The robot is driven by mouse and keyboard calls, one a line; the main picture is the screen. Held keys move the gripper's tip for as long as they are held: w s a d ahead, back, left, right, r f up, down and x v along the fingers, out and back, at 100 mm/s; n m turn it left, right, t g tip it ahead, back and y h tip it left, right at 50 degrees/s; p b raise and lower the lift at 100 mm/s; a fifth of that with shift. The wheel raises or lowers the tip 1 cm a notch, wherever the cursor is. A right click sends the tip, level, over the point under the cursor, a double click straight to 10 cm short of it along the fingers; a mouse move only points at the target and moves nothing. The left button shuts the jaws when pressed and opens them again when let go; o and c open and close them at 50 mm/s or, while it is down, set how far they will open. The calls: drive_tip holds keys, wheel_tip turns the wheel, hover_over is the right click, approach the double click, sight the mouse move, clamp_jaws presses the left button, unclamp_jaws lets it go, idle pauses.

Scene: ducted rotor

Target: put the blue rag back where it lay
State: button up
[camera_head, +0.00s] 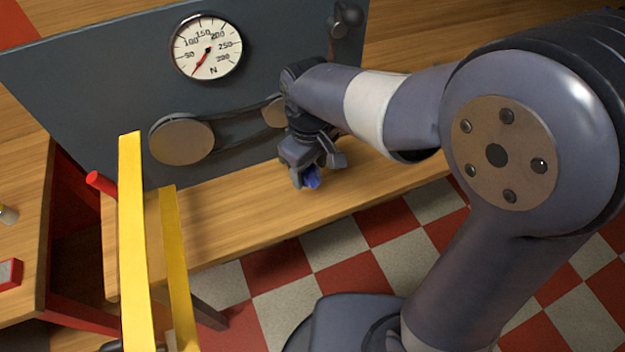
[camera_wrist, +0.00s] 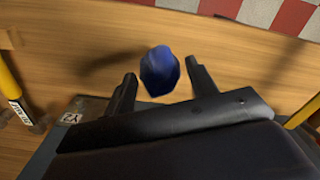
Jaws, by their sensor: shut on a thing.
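The blue rag (camera_head: 312,178) is a small crumpled bundle between the fingers of my gripper (camera_head: 316,172). It also shows in the wrist view (camera_wrist: 160,74), hanging just past the fingertips. My gripper (camera_wrist: 162,78) is shut on it. The rag appears to be above the wooden bench top (camera_head: 260,213), in front of the grey upright panel (camera_head: 90,85). A dark shadow lies on the wood beside it in the wrist view. My gripper hides part of the rag in the head view.
The panel bears a round gauge (camera_head: 207,47) and a belt over pulleys (camera_head: 182,140). Yellow bars (camera_head: 132,240) stand at the left front, near a red cylinder (camera_head: 101,184). A red box (camera_head: 10,274) sits at the far left. The bench top near the rag is clear.

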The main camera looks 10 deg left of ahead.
sight(310, 201)
wheel_tip(310, 201, down, 9)
drive_tip(key=o, duration=0.9)
drive_tip(key=shift+s, duration=0.1)
wheel_tip(310, 201, up, 12)
drive_tip(key=shift+r, duration=0.1)
idle(0.5)
